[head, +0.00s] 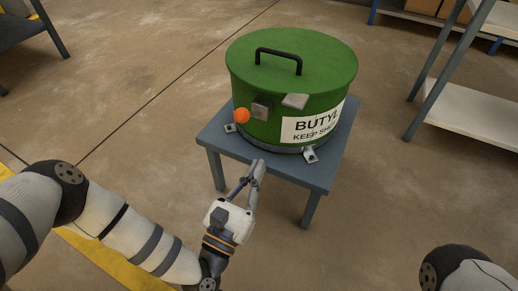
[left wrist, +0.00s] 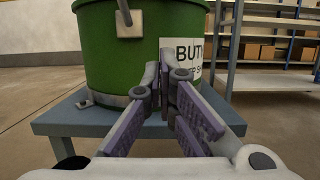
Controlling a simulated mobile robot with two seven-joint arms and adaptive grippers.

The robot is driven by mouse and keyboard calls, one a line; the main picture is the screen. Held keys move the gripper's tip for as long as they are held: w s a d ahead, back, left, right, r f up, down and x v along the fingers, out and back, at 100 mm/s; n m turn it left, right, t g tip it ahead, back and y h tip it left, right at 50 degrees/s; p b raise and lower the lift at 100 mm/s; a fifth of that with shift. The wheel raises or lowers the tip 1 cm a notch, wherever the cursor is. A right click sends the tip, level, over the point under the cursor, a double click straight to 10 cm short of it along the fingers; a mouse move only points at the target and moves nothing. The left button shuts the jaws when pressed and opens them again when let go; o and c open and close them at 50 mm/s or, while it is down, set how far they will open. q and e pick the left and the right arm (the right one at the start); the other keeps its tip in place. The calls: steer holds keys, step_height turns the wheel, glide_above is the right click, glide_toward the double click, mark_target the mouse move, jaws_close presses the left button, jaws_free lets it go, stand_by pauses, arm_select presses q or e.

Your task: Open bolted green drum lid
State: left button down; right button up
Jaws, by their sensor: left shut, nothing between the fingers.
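The green drum (head: 255,118) stands on a small grey-blue table, with its lid (head: 325,65) on top and a black handle (head: 278,54) on the lid. On the drum's front are a grey metal latch piece (head: 261,108), an orange ball (head: 241,116) and a light grey plate (head: 295,101) at the lid's rim. My left gripper (head: 258,168) is shut and empty, in front of the drum by the table's near edge. In the left wrist view its fingers (left wrist: 167,75) are together before the drum (left wrist: 100,60). My right gripper is out of view; only part of that arm shows.
The table (head: 318,178) has metal brackets (head: 310,155) at the drum's base. A white label (head: 312,125) is on the drum. Shelving (head: 470,110) stands at the right, and another dark table (head: 20,30) at the upper left. The floor between is clear.

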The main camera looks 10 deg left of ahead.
arm_select(q)
steer(key=b+x, duration=0.1)
steer(key=x, duration=0.9)
steer(key=shift+d+r+b, duration=0.1)
steer(key=shift+r+b, duration=0.1)
steer(key=shift+b, duration=0.2)
step_height(320, 180, up, 4)
steer(key=shift+r+p, duration=0.1)
steer(key=shift+p, duration=0.45)
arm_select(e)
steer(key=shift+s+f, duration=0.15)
